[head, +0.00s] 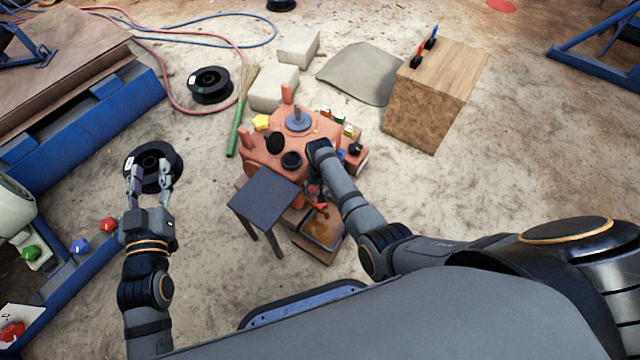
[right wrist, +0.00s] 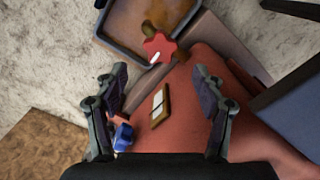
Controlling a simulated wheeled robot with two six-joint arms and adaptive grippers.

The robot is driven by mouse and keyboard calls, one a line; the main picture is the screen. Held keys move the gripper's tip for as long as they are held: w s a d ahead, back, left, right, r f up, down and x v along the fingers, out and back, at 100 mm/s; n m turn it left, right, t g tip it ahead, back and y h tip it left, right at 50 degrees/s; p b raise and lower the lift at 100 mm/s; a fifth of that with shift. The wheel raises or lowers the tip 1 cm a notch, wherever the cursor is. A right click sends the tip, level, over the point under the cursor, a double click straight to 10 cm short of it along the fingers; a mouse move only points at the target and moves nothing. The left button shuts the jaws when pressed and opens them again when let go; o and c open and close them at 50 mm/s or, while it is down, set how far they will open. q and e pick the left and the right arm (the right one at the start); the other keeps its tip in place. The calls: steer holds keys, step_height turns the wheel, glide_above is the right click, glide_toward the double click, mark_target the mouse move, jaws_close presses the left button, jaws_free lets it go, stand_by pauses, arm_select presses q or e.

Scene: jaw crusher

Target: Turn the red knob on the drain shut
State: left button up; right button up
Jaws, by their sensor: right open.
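The red knob (right wrist: 160,48), lobed and with a white mark, sits at the edge of a tray with a rusty brown inside (right wrist: 117,50). In the head view, the red knob (head: 321,206) shows just below my right gripper (head: 316,190), partly covered by it. In the right wrist view, my right gripper (right wrist: 160,76) is open, its fingers spread wide, with the knob ahead between the finger lines and nothing held. My left gripper (head: 150,170) is open and empty, over or near a black spool (head: 153,152). The drain fitting behind the knob is mostly hidden.
The orange-red machine (head: 262,160) stands beside the tray. A dark stool-like table (head: 266,194) is left of my right gripper. A wooden block (head: 433,95) stands at the back right. Other knobs, including a red one (head: 107,224), sit on a blue frame at left.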

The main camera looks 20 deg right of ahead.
step_height(320, 180, up, 5)
steer(key=shift+r, duration=0.1)
stand_by(0.6)
